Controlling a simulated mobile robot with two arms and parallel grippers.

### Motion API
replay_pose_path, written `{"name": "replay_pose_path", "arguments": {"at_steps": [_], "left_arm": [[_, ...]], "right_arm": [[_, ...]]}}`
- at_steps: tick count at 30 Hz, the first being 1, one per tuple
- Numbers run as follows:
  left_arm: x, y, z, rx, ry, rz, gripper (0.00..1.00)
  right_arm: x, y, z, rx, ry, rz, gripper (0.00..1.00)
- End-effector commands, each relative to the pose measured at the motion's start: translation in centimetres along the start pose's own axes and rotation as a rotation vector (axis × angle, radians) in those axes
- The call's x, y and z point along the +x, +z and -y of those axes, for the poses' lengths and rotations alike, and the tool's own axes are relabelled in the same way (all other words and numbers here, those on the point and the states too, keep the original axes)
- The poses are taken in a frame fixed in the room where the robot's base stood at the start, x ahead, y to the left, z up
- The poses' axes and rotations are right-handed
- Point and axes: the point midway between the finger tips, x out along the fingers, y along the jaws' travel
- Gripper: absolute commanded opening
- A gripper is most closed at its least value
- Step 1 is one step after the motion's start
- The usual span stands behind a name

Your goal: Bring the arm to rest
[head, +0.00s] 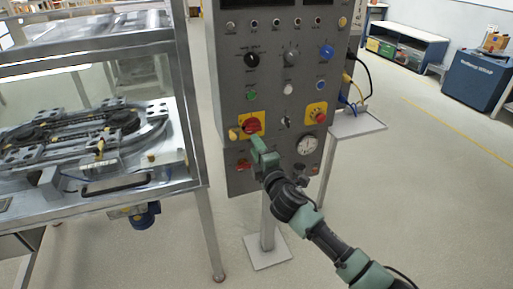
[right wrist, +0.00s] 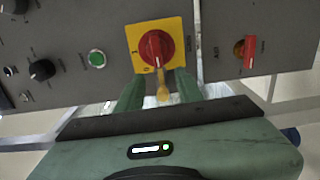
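My right arm reaches in from the lower right of the head view. Its green gripper (head: 259,145) is just in front of the grey control panel (head: 232,80), close below the red rotary switch (head: 251,126) on its yellow plate. In the right wrist view the two green fingers (right wrist: 158,90) stand apart, with a small yellow tag or handle (right wrist: 162,92) showing between them. The red switch (right wrist: 157,47) shows beyond the fingertips. I cannot tell whether the fingers touch anything. My left gripper is in neither view.
A ring track machine (head: 75,135) in a metal-framed case stands at the left. A small side shelf (head: 357,124) with cables sticks out right of the panel. A red emergency button (head: 318,114) and a gauge (head: 307,145) are close by.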

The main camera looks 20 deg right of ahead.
Motion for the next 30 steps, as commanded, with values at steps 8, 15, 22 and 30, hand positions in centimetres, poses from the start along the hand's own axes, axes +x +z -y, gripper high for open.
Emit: {"name": "replay_pose_path", "arguments": {"at_steps": [8,15,22,30], "left_arm": [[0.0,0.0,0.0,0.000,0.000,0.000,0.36],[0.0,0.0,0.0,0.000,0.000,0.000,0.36],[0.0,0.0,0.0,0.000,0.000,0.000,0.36],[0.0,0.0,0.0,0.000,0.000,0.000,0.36]], "right_arm": [[0.0,0.0,0.0,0.000,0.000,0.000,0.36],[-0.5,0.6,5.3,0.067,-0.093,0.014,0.36],[-5.3,2.1,21.2,0.297,-0.372,0.094,0.36],[-16.8,2.9,38.6,0.577,-0.681,0.263,0.36]]}}
